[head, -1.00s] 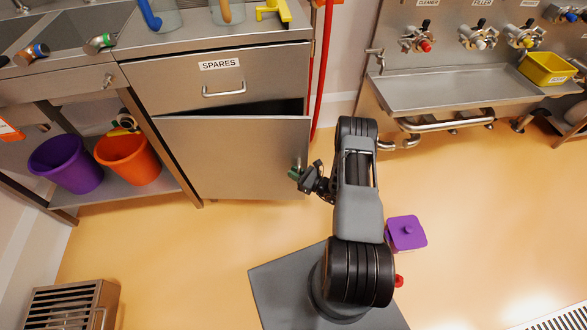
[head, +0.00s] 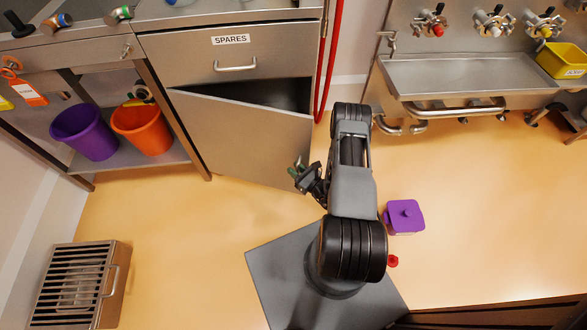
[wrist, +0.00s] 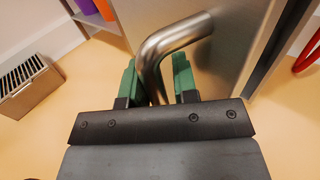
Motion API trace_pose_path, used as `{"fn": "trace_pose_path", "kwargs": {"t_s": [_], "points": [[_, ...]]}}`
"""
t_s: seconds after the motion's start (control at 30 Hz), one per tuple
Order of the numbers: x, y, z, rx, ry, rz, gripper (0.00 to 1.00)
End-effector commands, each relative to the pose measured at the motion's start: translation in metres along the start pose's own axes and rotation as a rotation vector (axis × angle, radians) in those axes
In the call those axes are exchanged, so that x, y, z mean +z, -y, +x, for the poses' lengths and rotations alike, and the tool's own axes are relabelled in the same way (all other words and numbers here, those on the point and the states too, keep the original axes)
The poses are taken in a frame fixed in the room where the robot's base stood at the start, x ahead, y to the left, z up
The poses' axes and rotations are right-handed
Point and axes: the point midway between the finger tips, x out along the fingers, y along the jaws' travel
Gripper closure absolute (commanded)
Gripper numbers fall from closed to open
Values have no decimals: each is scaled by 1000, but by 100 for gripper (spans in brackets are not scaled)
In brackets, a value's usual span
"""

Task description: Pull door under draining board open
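The steel door (head: 240,140) under the draining board (head: 230,17) stands partly open, with a dark gap along its top edge below the SPARES drawer. Its right edge is swung out toward me. My gripper (head: 303,172) is at the right edge of the door. In the wrist view, the green fingers of my gripper (wrist: 158,82) lie on either side of the bent steel door handle (wrist: 170,45) and appear closed on it. The door's face (wrist: 225,50) is beyond the handle. In the head view the handle is mostly hidden by my gripper.
The drawer (head: 235,60) above the door is shut. Purple (head: 85,132) and orange (head: 142,128) buckets stand on a shelf at left. A purple lidded box (head: 404,217) and a floor grille unit (head: 80,285) stand on the floor. A red hose (head: 330,60) hangs right of the cabinet.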

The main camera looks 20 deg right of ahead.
Motion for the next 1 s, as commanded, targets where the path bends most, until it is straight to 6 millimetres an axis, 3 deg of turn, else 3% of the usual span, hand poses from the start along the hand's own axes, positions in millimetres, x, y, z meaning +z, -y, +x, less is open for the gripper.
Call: {"fn": "trace_pose_path", "kwargs": {"t_s": [0.23,0.37,0.8,1.0], "points": [[1,-3,2,11,2,-2,73],[1,-2,-7,8,0,-1,73],[1,1,-91,-3,2,1,73],[1,1,-118,-1,1,0,73]]}}
